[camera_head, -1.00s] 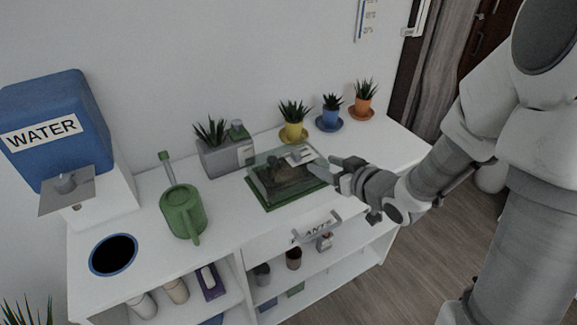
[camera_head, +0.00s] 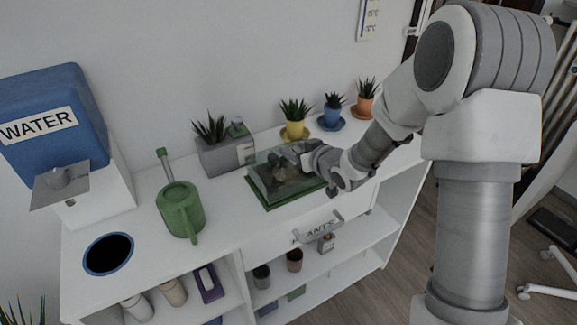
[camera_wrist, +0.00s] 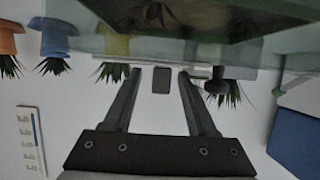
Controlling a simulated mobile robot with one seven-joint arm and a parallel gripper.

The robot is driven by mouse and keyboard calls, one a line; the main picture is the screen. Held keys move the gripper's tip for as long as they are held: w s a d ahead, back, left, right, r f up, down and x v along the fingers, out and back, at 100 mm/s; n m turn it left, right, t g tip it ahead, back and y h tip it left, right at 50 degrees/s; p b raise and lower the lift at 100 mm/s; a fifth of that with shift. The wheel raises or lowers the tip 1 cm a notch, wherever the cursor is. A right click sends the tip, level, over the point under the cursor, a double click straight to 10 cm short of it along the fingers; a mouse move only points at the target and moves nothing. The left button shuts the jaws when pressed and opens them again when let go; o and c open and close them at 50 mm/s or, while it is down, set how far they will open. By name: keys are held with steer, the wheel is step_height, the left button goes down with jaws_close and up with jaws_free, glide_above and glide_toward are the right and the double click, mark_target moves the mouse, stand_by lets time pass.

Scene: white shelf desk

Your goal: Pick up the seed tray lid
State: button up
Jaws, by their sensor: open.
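The seed tray lid (camera_head: 266,172) is a clear, greenish cover over the green seed tray (camera_head: 284,203) on the white desk, with dark contents showing through. My gripper (camera_head: 300,150) is at the lid's upper right side, with its fingers overlapping the lid's top in the head view. In the wrist view my gripper (camera_wrist: 160,74) is open, its two fingers apart. The glassy lid (camera_wrist: 265,52) spans the top of that view. A small grey block shows between the fingertips; I cannot tell what it is. Whether the fingers touch the lid is unclear.
Yellow (camera_head: 295,129), blue (camera_head: 332,117) and orange (camera_head: 364,107) potted plants stand behind the tray. A grey planter (camera_head: 218,158) is behind left. A green watering can (camera_head: 181,211) and the blue water tank (camera_head: 55,120) stand left. The desk between can and tray is clear.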

steer(key=shift+c, duration=0.3)
jaws_close()
stand_by(0.3)
